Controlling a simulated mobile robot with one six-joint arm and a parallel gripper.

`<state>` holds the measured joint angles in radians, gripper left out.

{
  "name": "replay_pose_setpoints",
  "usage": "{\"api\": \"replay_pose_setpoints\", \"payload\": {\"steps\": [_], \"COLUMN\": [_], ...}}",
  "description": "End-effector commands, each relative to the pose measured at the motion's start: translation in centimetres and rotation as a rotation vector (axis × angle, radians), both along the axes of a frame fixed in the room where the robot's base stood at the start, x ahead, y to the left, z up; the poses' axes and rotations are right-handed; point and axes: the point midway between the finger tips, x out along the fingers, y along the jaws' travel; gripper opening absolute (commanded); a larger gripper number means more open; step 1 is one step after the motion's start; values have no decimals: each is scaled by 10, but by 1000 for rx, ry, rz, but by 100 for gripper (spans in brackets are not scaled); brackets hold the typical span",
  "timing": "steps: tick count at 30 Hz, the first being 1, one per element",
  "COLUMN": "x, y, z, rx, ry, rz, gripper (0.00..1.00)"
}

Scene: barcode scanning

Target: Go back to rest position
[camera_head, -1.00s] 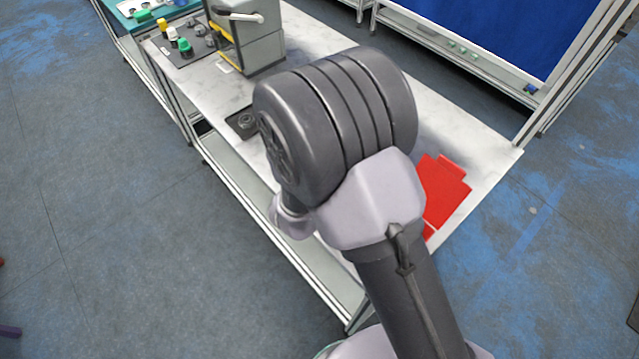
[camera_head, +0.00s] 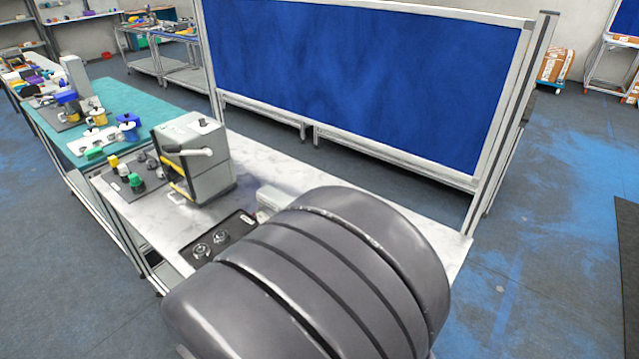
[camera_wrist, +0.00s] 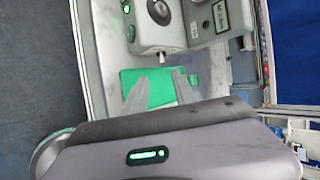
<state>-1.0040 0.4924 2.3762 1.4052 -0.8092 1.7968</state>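My gripper (camera_wrist: 160,84) shows in the wrist view with its two grey fingers apart and nothing visible held between them. A flat green piece (camera_wrist: 145,78) lies beyond the fingers on the light table top, partly hidden by them. My gripper is not visible in the head view, where a large dark joint of my own arm fills the lower middle and hides the near part of the grey table (camera_head: 268,165).
A grey machine with a handle (camera_head: 205,170) stands on the table. A black tray with round metal parts (camera_head: 217,240) lies near it. A plate with coloured caps (camera_head: 130,180) is at left. A blue board (camera_head: 370,80) stands behind. Blue-grey floor (camera_head: 60,270) is clear at left.

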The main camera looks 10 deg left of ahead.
Motion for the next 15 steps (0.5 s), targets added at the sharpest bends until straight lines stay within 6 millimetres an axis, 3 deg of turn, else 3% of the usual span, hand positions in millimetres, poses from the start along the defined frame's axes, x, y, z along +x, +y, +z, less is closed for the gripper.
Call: {"api": "replay_pose_setpoints", "payload": {"steps": [3, 5, 7, 9, 12, 15], "x": [27, 26, 8, -23, -72, -105], "y": [-18, -44, -87, -135, -193, -225], "z": [30, 56, 78, 86, 81, 76], "rx": [1, -68, -219, -408, -648, -781], "ry": [45, 29, -9, -27, 9, 64], "rz": [244, 450, 682, 874, 1059, 1152], "gripper": [33, 33, 33, 33, 33, 33]}}
